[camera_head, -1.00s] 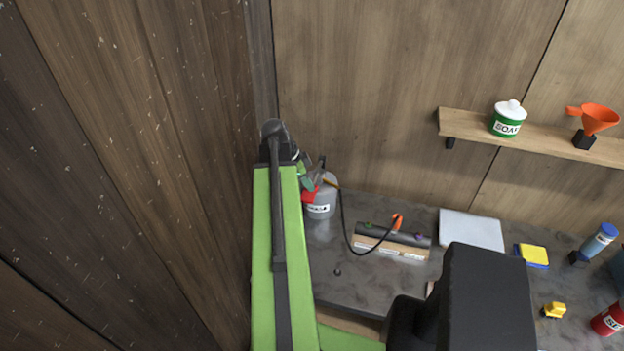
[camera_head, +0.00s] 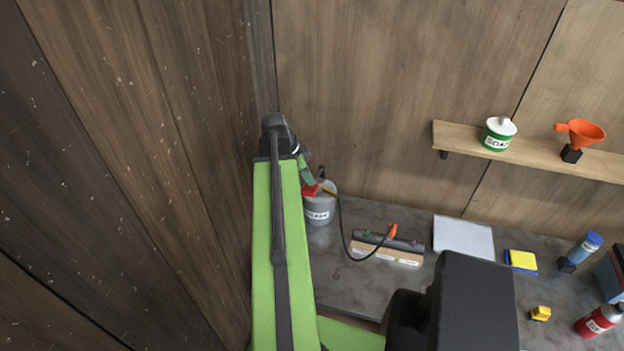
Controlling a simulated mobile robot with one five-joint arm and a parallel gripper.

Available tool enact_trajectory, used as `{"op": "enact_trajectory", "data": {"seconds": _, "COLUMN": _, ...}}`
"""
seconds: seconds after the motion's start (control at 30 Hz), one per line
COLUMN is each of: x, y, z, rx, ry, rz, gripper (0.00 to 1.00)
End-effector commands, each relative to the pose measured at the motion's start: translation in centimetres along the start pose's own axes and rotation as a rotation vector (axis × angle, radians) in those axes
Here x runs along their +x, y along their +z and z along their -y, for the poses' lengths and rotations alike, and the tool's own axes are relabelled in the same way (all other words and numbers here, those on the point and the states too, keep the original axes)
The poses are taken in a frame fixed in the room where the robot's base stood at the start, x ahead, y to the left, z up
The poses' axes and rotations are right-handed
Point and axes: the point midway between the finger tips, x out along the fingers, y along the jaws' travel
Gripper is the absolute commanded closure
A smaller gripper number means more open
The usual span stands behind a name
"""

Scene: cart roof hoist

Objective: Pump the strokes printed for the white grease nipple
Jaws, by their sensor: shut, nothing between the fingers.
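A grey grease pump bucket (camera_head: 320,208) with a white label stands at the back left of the bench. A red part (camera_head: 311,191) sits at its top. My gripper (camera_head: 308,180) is at the bucket's top by this red part, partly hidden by my green arm; it is shut and empty, and I cannot tell if it touches. Green and purple nipples show on the bar; I cannot make out a white one. The labels (camera_head: 384,256) below are too small to read.
A wooden wall rises close on the left. A grey-white sheet (camera_head: 463,237), a yellow and blue sponge (camera_head: 521,261), a yellow item (camera_head: 540,313), a blue-capped bottle (camera_head: 584,248) and a red can (camera_head: 598,320) lie right. A shelf (camera_head: 462,133) holds a green tub (camera_head: 498,134) and an orange funnel (camera_head: 581,132).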

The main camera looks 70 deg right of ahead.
Motion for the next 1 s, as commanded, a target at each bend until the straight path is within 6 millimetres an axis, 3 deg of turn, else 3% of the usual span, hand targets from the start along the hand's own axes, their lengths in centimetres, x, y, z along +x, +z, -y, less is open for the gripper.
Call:
{"op": "enact_trajectory", "data": {"seconds": 0.27, "x": 0.4, "y": 0.1, "z": 0.0, "rx": 0.0, "ry": 0.0, "rz": 0.0, "gripper": 1.0}}
{"op": "enact_trajectory", "data": {"seconds": 1.0, "x": 7.2, "y": 3.0, "z": 0.0, "rx": 0.0, "ry": 0.0, "rz": 0.0, "gripper": 1.0}}
